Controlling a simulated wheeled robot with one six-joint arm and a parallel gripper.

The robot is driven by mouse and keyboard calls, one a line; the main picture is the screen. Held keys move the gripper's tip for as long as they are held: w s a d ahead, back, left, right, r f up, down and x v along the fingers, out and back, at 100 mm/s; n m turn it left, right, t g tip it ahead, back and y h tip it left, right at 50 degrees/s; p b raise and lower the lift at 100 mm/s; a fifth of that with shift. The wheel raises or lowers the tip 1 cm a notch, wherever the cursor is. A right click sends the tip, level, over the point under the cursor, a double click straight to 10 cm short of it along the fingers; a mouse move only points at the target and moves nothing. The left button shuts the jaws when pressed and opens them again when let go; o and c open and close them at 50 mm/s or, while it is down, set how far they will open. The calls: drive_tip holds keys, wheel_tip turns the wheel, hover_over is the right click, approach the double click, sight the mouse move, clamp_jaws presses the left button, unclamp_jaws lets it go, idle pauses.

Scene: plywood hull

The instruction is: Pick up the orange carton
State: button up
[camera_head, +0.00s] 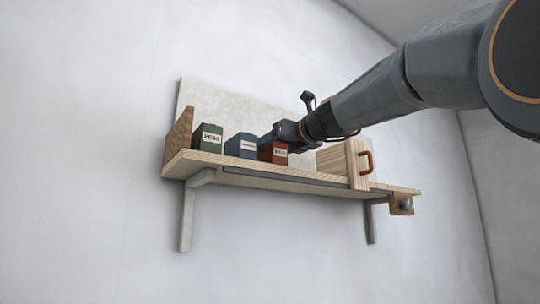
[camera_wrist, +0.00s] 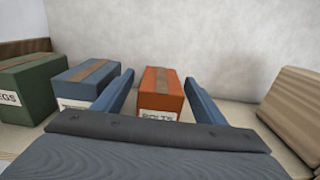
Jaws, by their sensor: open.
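The orange carton (camera_head: 273,150) stands upright on a wooden wall shelf, to the right of a blue carton. It has a white label and a brown tape strip on top. In the wrist view the orange carton (camera_wrist: 161,88) sits ahead, between the two blue fingers of my gripper (camera_wrist: 160,100). My gripper is open, with a finger on each side of the carton.
A blue carton (camera_wrist: 84,80) stands close left of the orange one, and a green carton (camera_wrist: 30,84) is further left. A wooden block with an orange handle (camera_head: 366,162) stands on the shelf (camera_head: 225,161) to the right. A pale wall rises behind.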

drive_tip(key=shift+w+a, duration=0.3)
drive_tip(key=shift+w, duration=0.25)
drive_tip(key=c, duration=1.3)
